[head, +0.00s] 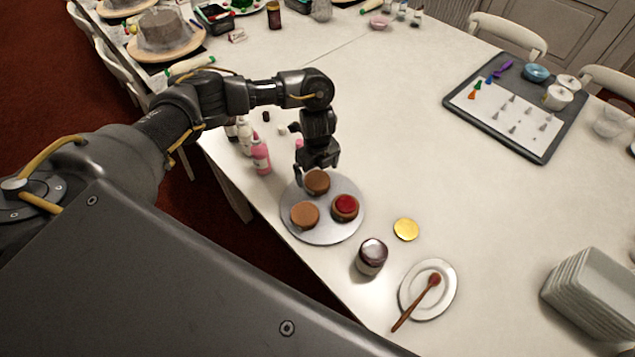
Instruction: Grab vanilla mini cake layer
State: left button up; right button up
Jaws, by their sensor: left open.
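A round grey turntable (322,234) stands near the table's front left edge with three small round cake layers on it. One brown layer (316,184) is at the back, a lighter brown layer (304,215) is at the front left, and a layer topped with red jam (344,208) is at the right. I cannot tell by colour which is vanilla. My left gripper (317,171) points down, open, its fingers at or just above the back layer and partly covering it. I cannot tell whether they touch it. My right gripper is out of view.
A jam jar (371,258), a gold lid (406,229) and a plate (412,301) with a spoon (416,302) are right of the turntable. Bottles (260,156) stand behind it to the left. A tray (548,146) with piping tips lies back right. The table's middle is clear.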

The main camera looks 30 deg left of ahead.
aim_at(317, 179)
pick_arm(q)
jog(key=f, duration=0.5)
jog(key=shift+w+a+b, duration=0.15)
jog(key=shift+w+b, duration=0.05)
jog(key=shift+b, duration=0.15)
jog(key=c, duration=1.1)
